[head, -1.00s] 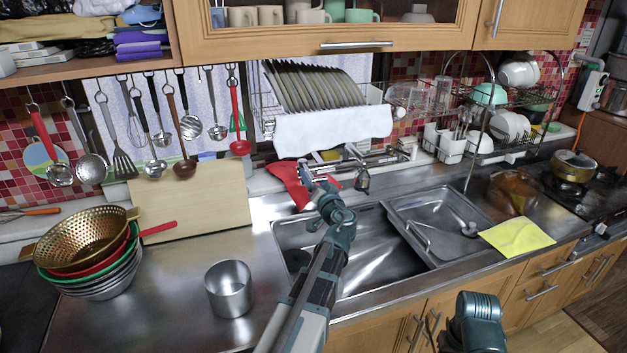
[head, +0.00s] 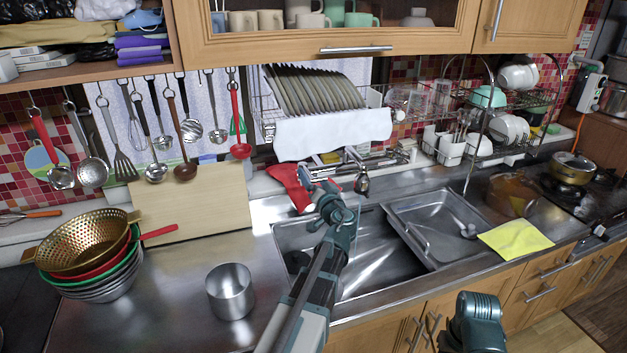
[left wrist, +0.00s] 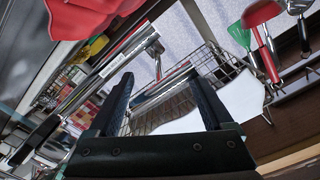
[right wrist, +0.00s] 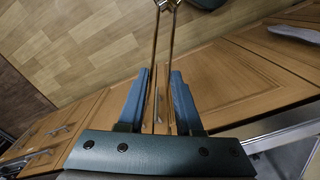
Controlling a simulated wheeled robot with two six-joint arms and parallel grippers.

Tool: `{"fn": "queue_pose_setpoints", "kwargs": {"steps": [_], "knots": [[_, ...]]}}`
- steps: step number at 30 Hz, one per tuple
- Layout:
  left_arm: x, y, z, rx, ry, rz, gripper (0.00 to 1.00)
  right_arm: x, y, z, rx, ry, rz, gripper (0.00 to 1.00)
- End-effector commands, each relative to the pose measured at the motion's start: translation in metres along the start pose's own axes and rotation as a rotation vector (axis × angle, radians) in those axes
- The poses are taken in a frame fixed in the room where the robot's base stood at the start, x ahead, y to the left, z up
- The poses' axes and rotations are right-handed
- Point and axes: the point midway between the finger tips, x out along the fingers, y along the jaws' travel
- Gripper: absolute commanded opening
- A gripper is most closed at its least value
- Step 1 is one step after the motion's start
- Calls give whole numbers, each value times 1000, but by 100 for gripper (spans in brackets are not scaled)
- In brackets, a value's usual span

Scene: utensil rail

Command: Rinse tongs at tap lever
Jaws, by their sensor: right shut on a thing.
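The tongs (right wrist: 165,45) show in the right wrist view as two thin brass-coloured arms running between the fingers. My right gripper (right wrist: 158,88) is shut on them. In the head view only part of my right arm shows, at the bottom; its gripper and the tongs are out of sight. The metal tap (head: 362,182) stands behind the sink. I cannot clearly make out its lever. My left gripper (head: 308,172) is just left of the tap, above the sink's back edge. In the left wrist view my left gripper (left wrist: 158,90) is open, with nothing visible held between its fingers.
The double sink (head: 405,265) lies below my left arm. A metal pot (head: 230,292) and stacked bowls and colanders (head: 85,245) stand left. A yellow cloth (head: 515,240) lies right. Utensils hang from the rail.

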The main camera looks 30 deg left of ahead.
Motion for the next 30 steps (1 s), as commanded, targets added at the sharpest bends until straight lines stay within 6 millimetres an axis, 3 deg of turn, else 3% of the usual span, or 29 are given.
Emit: {"fn": "queue_pose_setpoints", "kwargs": {"steps": [7, 21, 30], "knots": [[-10, 0, 0, 3, 2, 1, 85, 0, 0, 0, 0, 0, 0, 0], [-98, -1, 1, 1, 2, 2, 85, 0, 0, 0, 0, 0, 0, 0], [-120, 0, 0, 1, 1, 1, 85, 0, 0, 0, 0, 0, 0, 0]]}}
